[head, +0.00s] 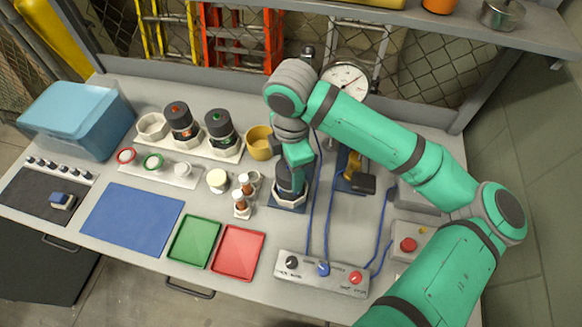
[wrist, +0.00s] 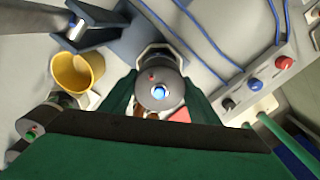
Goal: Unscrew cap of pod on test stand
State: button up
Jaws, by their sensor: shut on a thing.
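The pod (head: 290,183) stands upright in the test stand (head: 287,202), a pale collar on a dark blue base. Its dark body shows below my gripper (head: 294,160). In the wrist view the pod's round grey cap (wrist: 151,103) shows from above, with a blue centre and a small red dot near its rim. My green fingers lie on both sides of the cap and are shut on it. The cap is on the pod. My gripper hides most of the cap in the head view, and the threads are hidden.
Two other dark pods (head: 180,121) stand in a pale rack at left, beside a yellow cup (head: 259,142). Blue cables run from the control box (head: 322,274) past the stand. Green (head: 195,241) and red trays (head: 238,252) and a blue mat (head: 131,219) lie in front.

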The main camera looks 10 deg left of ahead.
jog(key=n, duration=0.3)
jog(key=shift+s, duration=0.1)
jog(key=o, duration=1.1)
jog(key=shift+c, duration=0.2)
jog(key=shift+r, duration=0.15)
